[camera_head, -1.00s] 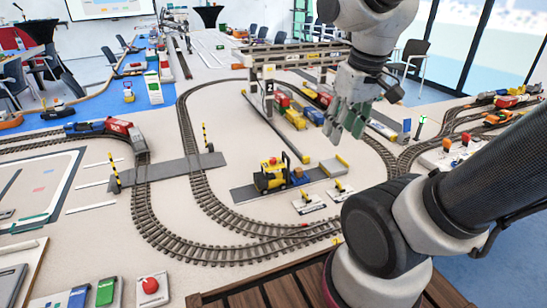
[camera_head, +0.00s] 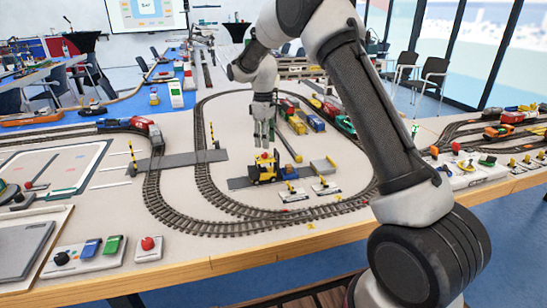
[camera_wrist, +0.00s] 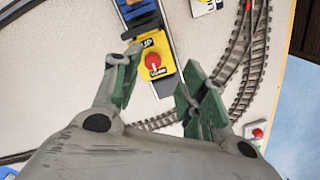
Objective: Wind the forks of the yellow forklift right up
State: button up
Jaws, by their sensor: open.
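The yellow forklift (camera_head: 264,174) stands on a grey strip inside the track loop, its mast on its right side. My gripper (camera_head: 264,139) is open and empty, pointing down above the forklift and apart from the knob. In the wrist view my gripper (camera_wrist: 158,82) has green-padded fingers spread. The fork height is too small to tell.
Curved track (camera_head: 205,195) rings the forklift. Two small lever plates (camera_head: 325,187) lie right of it, and a grey block with a yellow edge (camera_head: 323,165) stands behind them. Beams of a gantry crane (camera_head: 295,68) and coloured wagons (camera_head: 308,119) are behind.

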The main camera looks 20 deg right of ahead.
aim_at(265, 153)
jog(key=shift+w+a+r+n+t, duration=0.15)
jog(key=shift+w+r+n, duration=0.15)
jog(key=shift+r, duration=0.3)
jog(key=shift+w+d+r+n+t, duration=0.1)
jog(key=shift+w+r+n+t, duration=0.15)
jog(key=shift+r, duration=0.3)
jog(key=shift+f+n, duration=0.1)
jog(key=shift+n, duration=0.55)
jog(key=shift+s+f, duration=0.1)
jog(key=shift+f, duration=0.05)
notch_tip(265, 153, down, 7)
jog(key=shift+f, duration=0.2)
grip_shut()
